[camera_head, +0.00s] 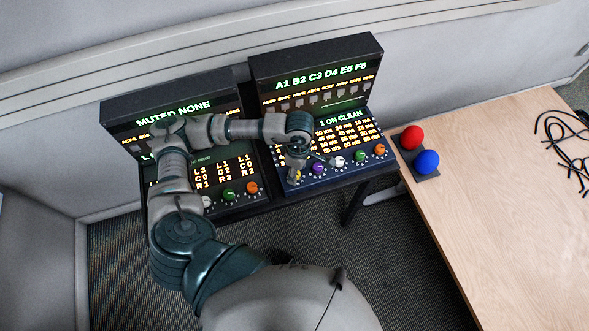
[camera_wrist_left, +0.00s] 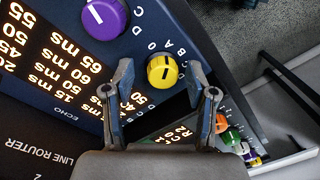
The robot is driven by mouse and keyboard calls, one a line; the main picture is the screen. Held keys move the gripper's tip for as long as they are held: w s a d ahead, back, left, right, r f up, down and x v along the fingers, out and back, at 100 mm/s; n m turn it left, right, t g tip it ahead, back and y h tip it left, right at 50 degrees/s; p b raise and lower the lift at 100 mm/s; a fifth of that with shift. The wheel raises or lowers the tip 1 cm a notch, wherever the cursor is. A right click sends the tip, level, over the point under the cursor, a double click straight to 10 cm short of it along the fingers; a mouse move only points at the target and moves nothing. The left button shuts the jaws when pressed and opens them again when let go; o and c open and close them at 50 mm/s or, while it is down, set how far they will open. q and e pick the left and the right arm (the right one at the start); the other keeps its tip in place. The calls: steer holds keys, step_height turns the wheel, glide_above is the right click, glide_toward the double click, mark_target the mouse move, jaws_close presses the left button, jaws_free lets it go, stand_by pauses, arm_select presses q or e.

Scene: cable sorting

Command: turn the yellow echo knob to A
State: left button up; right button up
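The yellow echo knob (camera_wrist_left: 162,71) sits on the dark panel in the left wrist view. Letters A, B and C are printed beside it. A white mark shows on its face; I cannot tell for sure which letter it points to. In the head view the knob (camera_head: 295,177) is at the left end of the right console's knob row, partly hidden by my arm. My left gripper (camera_wrist_left: 161,75) is open, with one fingertip on either side of the knob in the picture; I see no clear contact. My right gripper is not in view.
A purple knob (camera_head: 318,168) is beside the yellow one, then white (camera_head: 340,162), green (camera_head: 359,156) and orange (camera_head: 379,150). The left console (camera_head: 172,97) stands close by.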

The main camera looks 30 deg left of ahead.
arm_select(q)
step_height(320, 180, up, 12)
steer(key=shift+w+d, duration=0.15)
steer(key=shift+w, duration=0.25)
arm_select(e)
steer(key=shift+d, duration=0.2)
arm_select(q)
steer(key=shift+a+f, duration=0.15)
steer(key=shift+a, duration=0.1)
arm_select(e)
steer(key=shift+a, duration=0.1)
